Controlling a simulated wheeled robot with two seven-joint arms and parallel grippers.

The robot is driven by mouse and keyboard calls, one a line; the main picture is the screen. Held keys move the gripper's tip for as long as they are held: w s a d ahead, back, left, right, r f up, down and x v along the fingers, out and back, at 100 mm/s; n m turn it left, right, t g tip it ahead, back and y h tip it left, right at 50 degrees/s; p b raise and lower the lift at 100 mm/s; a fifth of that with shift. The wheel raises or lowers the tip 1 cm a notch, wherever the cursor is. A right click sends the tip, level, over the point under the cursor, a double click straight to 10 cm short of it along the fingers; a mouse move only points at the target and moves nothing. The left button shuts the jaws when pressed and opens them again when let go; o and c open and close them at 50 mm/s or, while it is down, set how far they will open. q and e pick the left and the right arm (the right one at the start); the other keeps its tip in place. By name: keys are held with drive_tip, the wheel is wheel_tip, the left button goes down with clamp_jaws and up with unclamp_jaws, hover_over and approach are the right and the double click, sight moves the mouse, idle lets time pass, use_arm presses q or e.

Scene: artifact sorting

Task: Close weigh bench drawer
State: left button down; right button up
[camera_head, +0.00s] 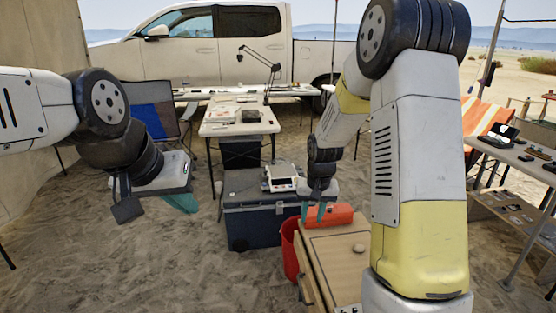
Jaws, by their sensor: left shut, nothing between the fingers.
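A wooden bench (335,243) stands low in front of me, partly hidden by my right arm. A small round knob (359,248) shows on its wood. A wooden panel edge (307,277) runs along its left side; I cannot tell how far a drawer stands out. My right gripper (314,213) points down at the bench's far end, by an orange-red box (331,215). Its teal fingertips look apart, with nothing seen between them. My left gripper (181,203) is shut and empty, in the air left of the bench, well apart from it.
A red bucket (290,250) stands against the bench's left side. Behind it is a dark blue cooler (262,224) with a white scale (281,178) on top. A white table (240,124) and folding chair (153,110) stand further back. Sand at the front left is clear.

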drive_tip(key=s+r+t+y, duration=0.1)
drive_tip(key=s+r, duration=0.4)
drive_tip(key=r, duration=0.2)
drive_tip(key=s+r+t, duration=0.1)
drive_tip(key=s+r, duration=0.3)
drive_tip(key=r, duration=0.3)
drive_tip(key=s+r+n+t, duration=0.1)
drive_tip(key=s+r, duration=0.3)
drive_tip(key=s, duration=0.3)
drive_tip(key=s+r+t, duration=0.1)
drive_tip(key=s+r, duration=0.3)
drive_tip(key=s, duration=0.4)
drive_tip(key=g+h, duration=0.2)
drive_tip(key=g, duration=0.3)
hover_over(301, 288)
drive_tip(key=w+a, duration=0.1)
drive_tip(key=a, duration=0.1)
wheel_tip(301, 288, down, 36)
drive_tip(key=shift+n+g+h, duration=0.5)
drive_tip(key=shift+h, duration=0.3)
drive_tip(key=f, duration=0.8)
drive_tip(key=d+f, duration=0.1)
drive_tip(key=f, duration=0.7)
drive_tip(key=s+f, duration=0.1)
drive_tip(key=f, duration=0.8)
drive_tip(key=shift+d, duration=0.25)
drive_tip(key=shift+r, duration=0.1)
drive_tip(key=shift+c, duration=0.4)
